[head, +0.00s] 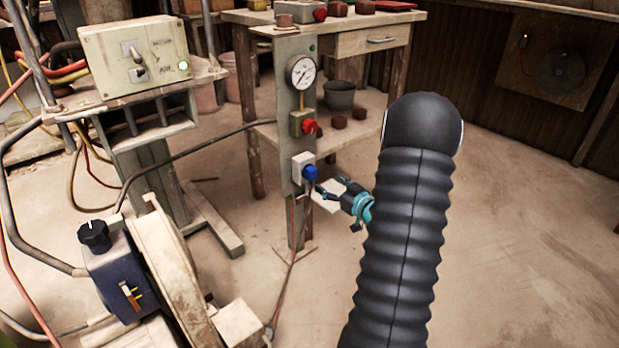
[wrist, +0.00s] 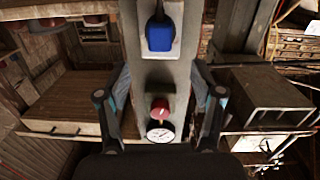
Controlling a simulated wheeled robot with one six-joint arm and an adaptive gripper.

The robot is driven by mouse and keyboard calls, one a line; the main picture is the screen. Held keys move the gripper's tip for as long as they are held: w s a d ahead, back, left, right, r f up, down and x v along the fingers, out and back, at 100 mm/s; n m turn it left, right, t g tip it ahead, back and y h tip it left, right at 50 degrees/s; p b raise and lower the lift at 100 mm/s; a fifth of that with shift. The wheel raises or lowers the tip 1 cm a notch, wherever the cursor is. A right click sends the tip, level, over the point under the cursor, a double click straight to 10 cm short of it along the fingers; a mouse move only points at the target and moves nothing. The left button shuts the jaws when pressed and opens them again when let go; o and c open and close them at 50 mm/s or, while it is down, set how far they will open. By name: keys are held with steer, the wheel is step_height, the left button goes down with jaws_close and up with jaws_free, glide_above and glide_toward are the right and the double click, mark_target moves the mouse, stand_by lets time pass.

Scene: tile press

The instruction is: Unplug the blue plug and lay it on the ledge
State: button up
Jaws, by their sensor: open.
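The blue plug (head: 310,172) sits in a pale socket box low on the upright grey post (head: 297,232), below a red knob and a gauge. My gripper (head: 322,190) is open and empty, just right of the plug in the head view. In the wrist view the blue plug (wrist: 160,38) is at the top centre, and my gripper's fingers (wrist: 162,85) are spread to either side of the post. No contact with the plug shows.
The red knob (head: 309,126) and the gauge (head: 301,72) are above the plug on the post. A workbench (head: 347,43) with a drawer stands behind. A control box (head: 133,57) and a machine with a blue box (head: 122,275) are at left. Floor at right is clear.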

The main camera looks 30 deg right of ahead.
mark_target(314, 176)
steer(key=shift+s+d+f+y, duration=0.25)
steer(key=shift+s+f+y, duration=0.2)
steer(key=shift+f, duration=0.2)
steer(key=shift+w+a, duration=0.2)
steer(key=shift+w, duration=1.25)
steer(key=shift+w+a, duration=0.25)
steer(key=shift+w, duration=1.25)
steer(key=shift+w+a, duration=0.2)
steer(key=shift+w, duration=1.25)
steer(key=shift+b, duration=0.65)
jaws_close()
steer(key=shift+s, duration=0.1)
